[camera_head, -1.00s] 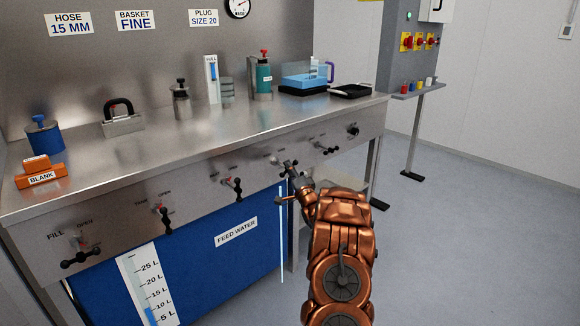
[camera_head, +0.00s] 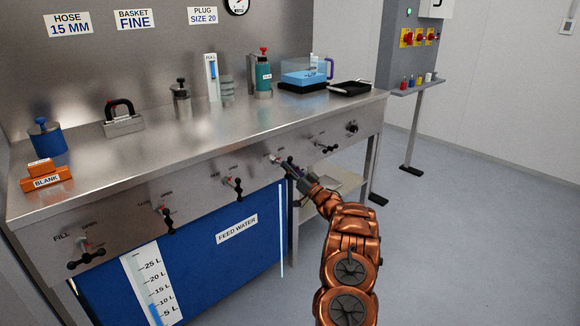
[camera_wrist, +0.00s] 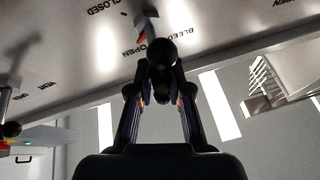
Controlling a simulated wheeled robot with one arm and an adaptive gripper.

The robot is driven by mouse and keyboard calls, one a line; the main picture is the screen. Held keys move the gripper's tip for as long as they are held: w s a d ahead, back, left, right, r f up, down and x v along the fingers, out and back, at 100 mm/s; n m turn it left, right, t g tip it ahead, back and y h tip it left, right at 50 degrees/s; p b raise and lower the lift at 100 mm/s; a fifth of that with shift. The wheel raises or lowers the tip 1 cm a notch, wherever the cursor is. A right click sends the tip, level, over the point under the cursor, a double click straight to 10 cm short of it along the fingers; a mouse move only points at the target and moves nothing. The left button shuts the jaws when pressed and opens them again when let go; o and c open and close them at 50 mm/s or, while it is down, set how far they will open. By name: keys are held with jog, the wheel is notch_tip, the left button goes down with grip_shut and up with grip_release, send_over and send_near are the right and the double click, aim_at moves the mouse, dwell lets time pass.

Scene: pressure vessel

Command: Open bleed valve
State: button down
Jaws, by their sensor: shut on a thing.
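The bleed valve handle (camera_wrist: 161,52) shows in the wrist view as a dark bar with ball ends, under panel text reading BLEED, CLOSED and OPEN. A red mark shows by its stem, on the OPEN side. My gripper (camera_wrist: 160,88) is shut on this handle, one finger on each side. In the head view my gripper (camera_head: 290,169) reaches the front panel from the right, at the valve right of the blue tank's edge. The fingers cover most of the handle there.
Other black valve handles sit along the panel, one (camera_head: 235,186) to the left and one (camera_head: 326,147) to the right. The blue feed water tank (camera_head: 205,255) stands below. A pale shelf (camera_head: 340,180) is under the bench near my arm.

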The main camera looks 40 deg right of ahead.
jog(key=n+y, duration=0.2)
jog(key=n, duration=0.1)
jog(key=shift+w+a+g, duration=0.15)
jog(key=shift+a+g, duration=0.15)
jog(key=shift+a, duration=0.1)
jog(key=shift+n, duration=0.5)
jog(key=shift+a+f+y, duration=0.1)
jog(key=shift+f+y, duration=0.05)
jog(key=shift+y, duration=0.15)
jog(key=c, duration=1.2)
grip_release()
jog(key=shift+d, duration=0.25)
jog(key=shift+s+d, duration=0.1)
jog(key=shift+s, duration=0.25)
jog(key=v, duration=1.1)
jog(key=shift+s, duration=0.25)
